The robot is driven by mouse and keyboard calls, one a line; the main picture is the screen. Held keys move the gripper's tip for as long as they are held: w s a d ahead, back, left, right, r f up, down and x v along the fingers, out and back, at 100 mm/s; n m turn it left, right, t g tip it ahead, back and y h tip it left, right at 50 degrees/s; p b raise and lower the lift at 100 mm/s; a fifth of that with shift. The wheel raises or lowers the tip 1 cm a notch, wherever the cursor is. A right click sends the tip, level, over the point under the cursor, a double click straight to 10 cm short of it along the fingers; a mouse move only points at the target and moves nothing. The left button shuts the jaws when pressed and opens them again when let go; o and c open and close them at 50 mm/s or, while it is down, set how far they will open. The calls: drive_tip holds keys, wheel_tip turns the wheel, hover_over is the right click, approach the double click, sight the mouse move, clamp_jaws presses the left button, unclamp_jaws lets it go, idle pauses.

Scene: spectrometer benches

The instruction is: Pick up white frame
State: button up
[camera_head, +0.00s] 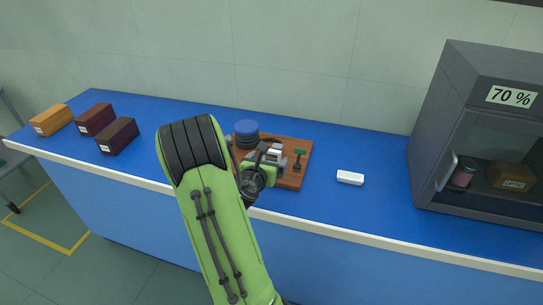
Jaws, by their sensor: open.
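A small white piece (350,177) lies flat on the blue bench top, right of the wooden board. It is the only loose white object I see, and it looks like a small block; its frame shape cannot be made out at this size. My green arm reaches in from the bottom, and my gripper (270,155) is over the wooden board, left of the white piece and apart from it. The gripper is open. Its fingers are small here and partly hidden by my wrist, and I see nothing held.
A grey cabinet (440,105) marked "70 %" stands at right, holding a jar and a brown box. Several boxes (95,119) sit at left. Bench is clear around the white piece.

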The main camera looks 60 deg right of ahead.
sight(271, 155)
drive_tip(key=x, duration=0.6)
drive_tip(key=shift+r, duration=0.3)
